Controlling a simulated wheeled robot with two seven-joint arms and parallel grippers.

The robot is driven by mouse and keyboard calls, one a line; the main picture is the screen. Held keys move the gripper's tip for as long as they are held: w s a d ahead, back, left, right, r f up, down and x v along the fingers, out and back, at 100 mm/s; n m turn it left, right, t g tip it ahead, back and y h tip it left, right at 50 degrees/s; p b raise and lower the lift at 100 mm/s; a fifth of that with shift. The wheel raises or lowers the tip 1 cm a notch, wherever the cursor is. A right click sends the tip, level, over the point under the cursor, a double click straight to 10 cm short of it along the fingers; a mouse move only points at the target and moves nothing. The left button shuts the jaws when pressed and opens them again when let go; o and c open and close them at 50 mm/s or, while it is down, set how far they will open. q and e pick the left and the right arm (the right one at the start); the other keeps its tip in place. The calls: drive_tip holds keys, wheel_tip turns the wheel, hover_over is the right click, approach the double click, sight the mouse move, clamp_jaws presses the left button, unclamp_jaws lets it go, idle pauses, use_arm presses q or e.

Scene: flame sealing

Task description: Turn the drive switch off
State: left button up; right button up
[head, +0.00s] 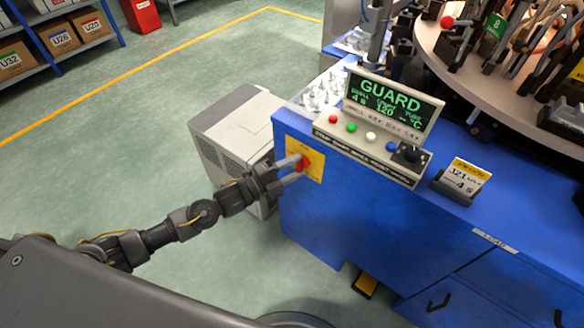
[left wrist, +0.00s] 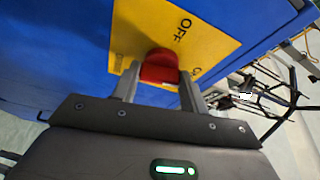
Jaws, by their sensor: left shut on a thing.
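The drive switch is a red knob (head: 302,163) on a yellow plate (head: 316,160) on the side of the blue machine cabinet (head: 330,215). In the left wrist view the red knob (left wrist: 160,68) sits on the yellow plate (left wrist: 195,30), where the word OFF is readable; other lettering is partly hidden. My left gripper (head: 293,168) is at the switch, its two fingers on either side of the knob and shut on it. It also shows in the left wrist view (left wrist: 160,88). The exact turn of the knob is hard to tell. My right gripper is not in view.
A control panel (head: 368,150) with coloured buttons and a screen (head: 393,103) reading GUARD stands on the cabinet. A grey box unit (head: 235,130) stands beside the cabinet on the left. A yellow pedal (head: 366,284) is on the floor. Open green floor lies to the left.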

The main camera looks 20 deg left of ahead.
use_arm(q)
drive_tip(key=n+t, duration=0.1)
drive_tip(key=n, duration=0.3)
drive_tip(key=n+t+b, duration=0.1)
drive_tip(key=n, duration=0.1)
drive_tip(key=shift+d+f+t, duration=0.1)
drive_tip(key=shift+f+t, duration=0.15)
drive_tip(key=shift+t, duration=0.05)
drive_tip(key=n+t, duration=0.1)
drive_tip(key=n, duration=0.3)
drive_tip(key=shift+n+t+y, duration=0.4)
drive_tip(key=n+t, duration=0.1)
drive_tip(key=n, duration=0.1)
drive_tip(key=n+y, duration=0.1)
drive_tip(key=n, duration=0.1)
drive_tip(key=shift+d+n+t+y, duration=0.1)
drive_tip(key=shift+n+t+y, duration=0.2)
drive_tip(key=shift+n+t, duration=0.1)
drive_tip(key=shift+s+n+t+y+p, duration=0.1)
drive_tip(key=shift+n+t+y+p, duration=0.15)
drive_tip(key=shift+n+y, duration=0.55)
drive_tip(key=shift+n+t+y+p, duration=0.2)
drive_tip(key=shift+n+t+y, duration=0.1)
drive_tip(key=shift+n, duration=1.2)
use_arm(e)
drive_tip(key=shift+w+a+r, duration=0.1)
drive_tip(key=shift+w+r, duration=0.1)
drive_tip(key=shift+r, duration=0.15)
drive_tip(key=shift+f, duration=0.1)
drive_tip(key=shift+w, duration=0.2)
